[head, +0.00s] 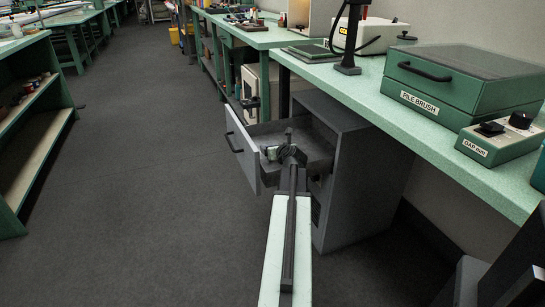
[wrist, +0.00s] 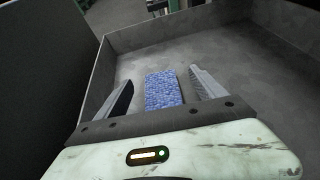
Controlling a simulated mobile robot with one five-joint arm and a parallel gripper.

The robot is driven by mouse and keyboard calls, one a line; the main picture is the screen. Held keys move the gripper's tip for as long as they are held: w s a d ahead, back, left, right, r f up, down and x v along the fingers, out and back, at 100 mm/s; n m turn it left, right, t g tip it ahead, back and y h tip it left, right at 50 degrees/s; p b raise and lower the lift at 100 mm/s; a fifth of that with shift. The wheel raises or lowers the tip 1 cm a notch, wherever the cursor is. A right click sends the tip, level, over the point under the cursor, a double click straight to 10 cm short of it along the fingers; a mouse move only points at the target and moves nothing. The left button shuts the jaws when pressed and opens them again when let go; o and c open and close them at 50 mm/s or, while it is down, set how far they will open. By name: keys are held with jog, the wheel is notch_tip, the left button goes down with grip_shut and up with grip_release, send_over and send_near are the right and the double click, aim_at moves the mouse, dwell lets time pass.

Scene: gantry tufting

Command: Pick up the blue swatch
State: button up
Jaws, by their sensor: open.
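The blue swatch (wrist: 163,90) is a small speckled blue rectangle inside the open drawer (wrist: 245,55) in the wrist view. My gripper (wrist: 160,88) is open, with one finger on each side of the swatch and a gap on both sides. I cannot tell how far the fingertips are above the drawer floor. In the head view the open drawer (head: 234,145) juts from a grey cabinet (head: 350,190), and my gripper (head: 285,150) is in it at the end of my arm. The swatch is not clearly visible there.
The drawer walls stand close around my gripper. A green bench (head: 440,110) above the cabinet holds a green box labelled PILE BRUSH (head: 455,85) and a small control box (head: 500,140). A shelf unit (head: 35,130) stands at left. The grey floor (head: 140,170) between is clear.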

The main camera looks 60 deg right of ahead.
jog(key=b+x, duration=0.1)
jog(key=x, duration=0.4)
jog(key=shift+a+f+b, duration=0.1)
jog(key=shift+a+b, duration=0.05)
jog(key=shift+b, duration=0.15)
jog(key=shift+s+a, duration=0.1)
jog(key=c, duration=1.4)
notch_tip(320, 180, up, 10)
jog(key=p, duration=1)
jog(key=shift+r, duration=0.2)
jog(key=shift+c, duration=0.2)
